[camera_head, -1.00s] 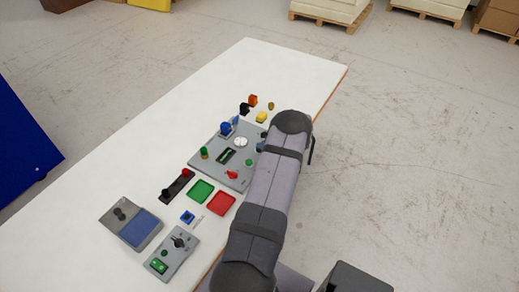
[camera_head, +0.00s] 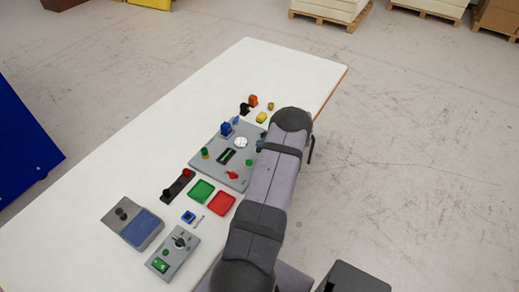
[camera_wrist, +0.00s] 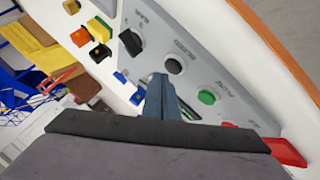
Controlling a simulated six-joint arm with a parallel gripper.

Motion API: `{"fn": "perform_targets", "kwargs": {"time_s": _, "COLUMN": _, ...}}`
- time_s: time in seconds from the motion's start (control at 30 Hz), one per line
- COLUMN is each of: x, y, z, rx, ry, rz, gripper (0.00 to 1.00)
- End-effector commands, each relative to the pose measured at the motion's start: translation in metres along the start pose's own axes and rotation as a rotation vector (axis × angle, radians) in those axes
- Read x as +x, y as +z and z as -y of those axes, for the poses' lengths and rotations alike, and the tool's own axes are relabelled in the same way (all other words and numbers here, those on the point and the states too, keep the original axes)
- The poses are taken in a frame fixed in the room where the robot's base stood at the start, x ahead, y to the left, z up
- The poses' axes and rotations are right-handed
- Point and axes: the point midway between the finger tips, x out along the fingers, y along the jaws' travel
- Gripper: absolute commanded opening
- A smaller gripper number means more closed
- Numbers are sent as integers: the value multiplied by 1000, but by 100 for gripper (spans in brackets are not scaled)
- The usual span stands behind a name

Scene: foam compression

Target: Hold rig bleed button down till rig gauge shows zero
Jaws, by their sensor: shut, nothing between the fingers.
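The grey rig panel (camera_head: 211,165) lies on the white table; it also shows in the wrist view (camera_wrist: 222,75). A round white dial (camera_head: 240,142) sits near its right edge in the head view; its reading is too small to make out. In the wrist view a black round button (camera_wrist: 173,66) and a green button (camera_wrist: 206,97) stand on the panel. The small lettering is not clearly legible, so I cannot be sure which is the bleed button. My gripper (camera_wrist: 160,80) is shut and empty, its tips beside the black button; contact cannot be told. The arm hides it in the head view.
Small coloured blocks (camera_head: 261,117) lie beyond the panel. A green tray (camera_head: 201,191) and a red tray (camera_head: 221,203) lie at its near side. A black base with red knobs (camera_head: 177,186) and a switch box (camera_head: 172,252) stand nearby. The table's left side is clear.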

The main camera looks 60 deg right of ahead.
Motion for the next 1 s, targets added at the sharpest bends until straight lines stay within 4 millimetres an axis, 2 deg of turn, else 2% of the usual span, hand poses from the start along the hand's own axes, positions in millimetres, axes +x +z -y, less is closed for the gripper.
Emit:
{"fn": "perform_targets", "kwargs": {"time_s": 0.6, "x": -33, "y": -24, "z": -24, "rx": -1, "ry": 1, "rz": 0, "gripper": 0}}
{"fn": "perform_targets", "kwargs": {"time_s": 1.0, "x": -35, "y": -25, "z": -26, "rx": 0, "ry": 1, "rz": 0, "gripper": 0}}
